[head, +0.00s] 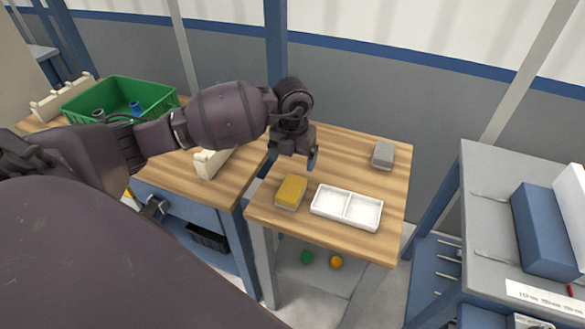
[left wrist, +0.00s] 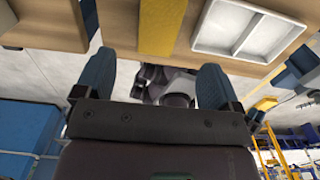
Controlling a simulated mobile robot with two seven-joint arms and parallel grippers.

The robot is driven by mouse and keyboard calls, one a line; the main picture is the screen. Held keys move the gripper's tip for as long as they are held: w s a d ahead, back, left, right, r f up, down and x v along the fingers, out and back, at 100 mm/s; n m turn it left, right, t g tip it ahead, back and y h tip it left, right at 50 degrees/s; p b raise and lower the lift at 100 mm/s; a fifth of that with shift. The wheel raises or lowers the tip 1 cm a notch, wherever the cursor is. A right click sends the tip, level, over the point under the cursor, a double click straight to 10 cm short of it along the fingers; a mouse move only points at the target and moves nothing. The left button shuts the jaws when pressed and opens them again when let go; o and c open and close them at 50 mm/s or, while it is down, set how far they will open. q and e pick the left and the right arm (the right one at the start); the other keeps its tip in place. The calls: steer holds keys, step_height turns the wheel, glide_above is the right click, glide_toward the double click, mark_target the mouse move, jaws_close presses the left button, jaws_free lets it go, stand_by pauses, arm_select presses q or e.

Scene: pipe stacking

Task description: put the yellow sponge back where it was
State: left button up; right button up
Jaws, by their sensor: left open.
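The yellow sponge (head: 291,190), with a pale underside, lies on the wooden table just left of the white two-part tray (head: 347,207). In the left wrist view the sponge (left wrist: 160,27) is at the top middle, beyond the fingers, and the tray (left wrist: 240,30) is to its right. My left gripper (head: 301,162) is above the table, behind the sponge and apart from it. In the left wrist view its two blue fingers (left wrist: 154,80) are spread with nothing between them. My right gripper is not in view.
A grey block (head: 383,155) lies at the table's back right. A green crate (head: 120,97) stands on the left bench beside pale slotted racks. A green ball (head: 306,257) and an orange ball (head: 336,262) lie below the table. A grey workbench with a blue box (head: 546,230) stands at right.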

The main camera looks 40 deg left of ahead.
arm_select(q)
steer(key=s+d+n+t+h, duration=0.2)
steer(key=s+d+h, duration=0.2)
steer(key=d+h, duration=0.45)
steer(key=s+d+n+t+h, duration=0.2)
steer(key=s+d+h, duration=0.3)
steer(key=d+h, duration=0.4)
steer(key=a+f+n+t+y, duration=0.3)
steer(key=a+n+t+y, duration=0.15)
steer(key=n+t, duration=0.35)
steer(key=a+f+n+t+y, duration=0.25)
steer(key=n+t+y, duration=0.3)
steer(key=n, duration=0.55)
steer(key=s+a+f+n+g+y, duration=0.3)
steer(key=s+f+n+y, duration=0.1)
steer(key=s+f, duration=0.2)
steer(key=s+a+f+n+g+y, duration=0.2)
steer(key=s+f+n+g+y, duration=0.1)
steer(key=s+f+n, duration=0.2)
steer(key=shift+s+a+f+y, duration=0.4)
steer(key=shift+s+f, duration=0.3)
steer(key=shift+s, duration=0.15)
